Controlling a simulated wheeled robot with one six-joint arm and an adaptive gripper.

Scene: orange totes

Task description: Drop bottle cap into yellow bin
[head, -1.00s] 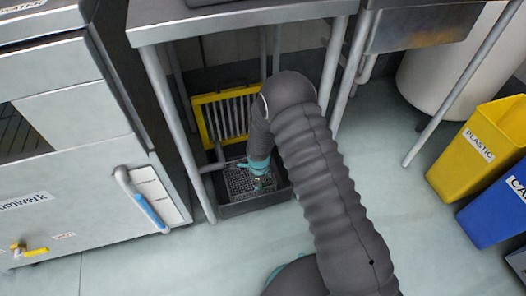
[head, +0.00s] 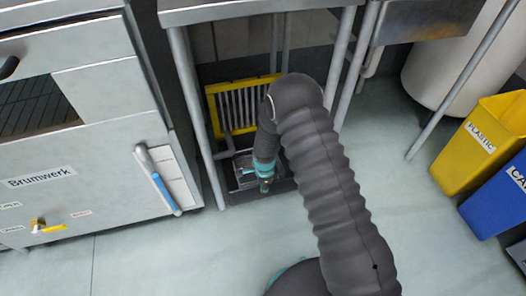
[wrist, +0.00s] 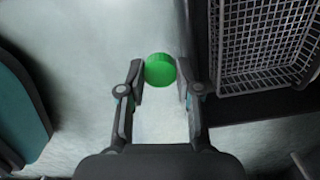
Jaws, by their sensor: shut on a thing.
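A round green bottle cap (wrist: 160,70) sits between the fingertips of my gripper (wrist: 160,82) in the wrist view. My gripper is shut on it, with pale floor visible below. In the head view my gripper (head: 264,183) is under the metal table, in front of a dark basket; the cap is too small to make out there. The yellow bin (head: 478,142), labelled PLASTIC, stands on the floor at the right of the head view, well apart from my gripper.
A blue bin (head: 497,200) stands beside the yellow one. Metal table legs (head: 197,120) flank my arm. A yellow-framed grate (head: 235,105) is behind my gripper. A wire basket (wrist: 262,45) is at right in the wrist view. Open floor (head: 405,215) lies between my arm and the bins.

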